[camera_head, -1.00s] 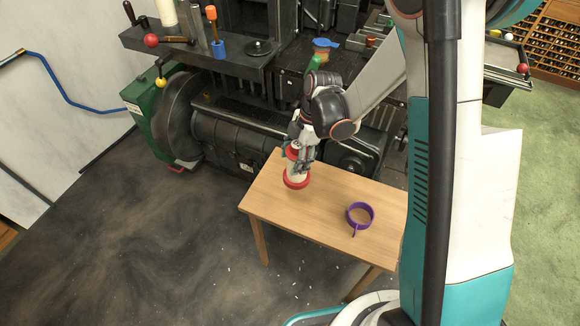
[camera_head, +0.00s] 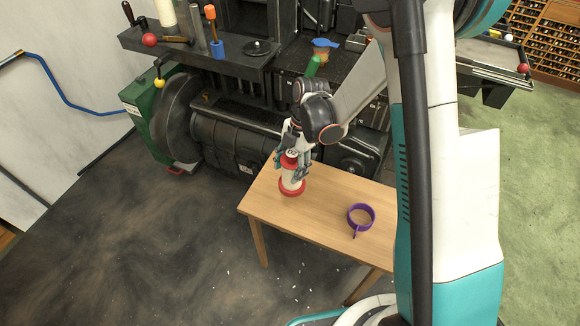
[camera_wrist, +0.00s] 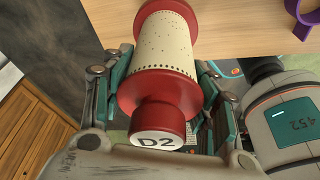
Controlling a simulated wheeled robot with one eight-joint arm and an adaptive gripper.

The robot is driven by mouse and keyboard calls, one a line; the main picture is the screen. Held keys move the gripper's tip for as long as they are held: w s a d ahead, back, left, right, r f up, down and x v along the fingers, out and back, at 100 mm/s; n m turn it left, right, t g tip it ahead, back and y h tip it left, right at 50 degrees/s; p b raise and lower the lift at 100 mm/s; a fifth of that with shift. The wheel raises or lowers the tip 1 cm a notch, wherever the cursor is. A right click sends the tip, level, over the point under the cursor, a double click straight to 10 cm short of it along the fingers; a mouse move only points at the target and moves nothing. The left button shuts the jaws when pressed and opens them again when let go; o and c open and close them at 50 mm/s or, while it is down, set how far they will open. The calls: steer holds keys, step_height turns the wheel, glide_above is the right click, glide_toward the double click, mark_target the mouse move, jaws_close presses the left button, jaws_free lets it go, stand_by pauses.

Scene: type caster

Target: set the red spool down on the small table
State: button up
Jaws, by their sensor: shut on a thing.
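The red spool (camera_head: 291,178) has red flanges and a pale dotted paper middle. In the head view it is upright, at the back left part of the small wooden table (camera_head: 318,222). Its lower flange looks at or just above the tabletop; I cannot tell if it touches. My gripper (camera_head: 291,166) is shut on the spool near its upper end. In the wrist view the spool (camera_wrist: 165,62) lies between the fingers (camera_wrist: 160,95), with its end cap marked "D2" towards the camera.
A purple ring-shaped thing with a handle (camera_head: 361,217) lies on the table to the right of the spool. A dark machine (camera_head: 222,137) with a green side stands behind the table. The front left of the tabletop is clear.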

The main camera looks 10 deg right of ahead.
steer(key=shift+f+b, duration=1.95)
steer(key=shift+f, duration=0.65)
steer(key=shift+f+b, duration=0.55)
steer(key=shift+f, duration=0.05)
steer(key=o, duration=1.4)
steer(key=shift+r, duration=0.1)
steer(key=shift+r+p, duration=1.7)
steer(key=shift+r, duration=1.25)
